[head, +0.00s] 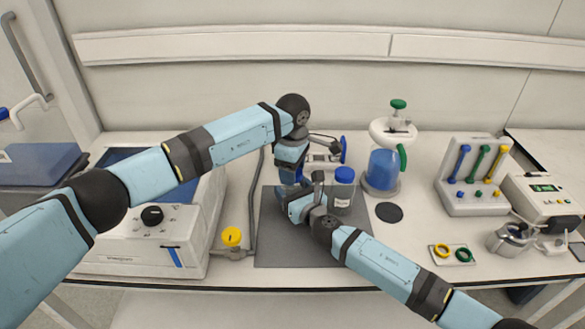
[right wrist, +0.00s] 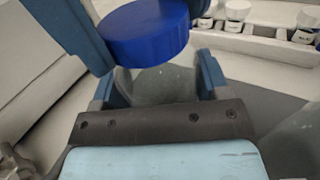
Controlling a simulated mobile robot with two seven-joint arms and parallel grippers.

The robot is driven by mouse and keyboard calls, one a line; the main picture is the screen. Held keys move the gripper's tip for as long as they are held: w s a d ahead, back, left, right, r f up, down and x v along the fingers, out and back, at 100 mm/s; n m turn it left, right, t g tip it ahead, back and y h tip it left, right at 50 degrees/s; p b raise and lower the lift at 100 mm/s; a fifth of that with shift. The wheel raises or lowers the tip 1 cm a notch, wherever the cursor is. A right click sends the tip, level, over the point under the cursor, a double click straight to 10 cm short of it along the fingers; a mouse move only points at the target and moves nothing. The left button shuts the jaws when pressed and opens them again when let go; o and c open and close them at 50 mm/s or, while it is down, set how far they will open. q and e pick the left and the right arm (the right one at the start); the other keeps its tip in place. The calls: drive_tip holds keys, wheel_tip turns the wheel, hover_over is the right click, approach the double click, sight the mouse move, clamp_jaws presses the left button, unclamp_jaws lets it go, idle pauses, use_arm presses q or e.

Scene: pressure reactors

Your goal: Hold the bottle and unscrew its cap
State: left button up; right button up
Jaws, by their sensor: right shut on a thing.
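In the right wrist view a clear bottle (right wrist: 158,82) with a wide blue cap (right wrist: 148,32) stands between the fingers of my right gripper (right wrist: 155,86), which is shut on its body. In the head view my right gripper (head: 293,200) is low over the grey mat, and the arms mostly hide this bottle. My left gripper (head: 290,176) points down from above at the cap. In the right wrist view one of its dark blue fingers lies along the cap's left side; its other finger is not clear, so I cannot tell whether it grips.
A second blue-capped bottle (head: 342,201) stands close to the right on the grey mat (head: 300,252). Behind it is a stand with a blue vessel (head: 382,168). A yellow-capped item (head: 231,237) and a white machine (head: 140,250) are left. A black disc (head: 389,212) lies right.

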use_arm(q)
drive_tip(key=c, duration=0.5)
drive_tip(key=n, duration=0.4)
drive_tip(key=shift+n, duration=0.3)
drive_tip(key=n, duration=1)
drive_tip(key=shift+r, duration=0.1)
drive_tip(key=n, duration=0.5)
drive_tip(key=shift+r, duration=0.2)
drive_tip(key=shift+r, duration=0.9)
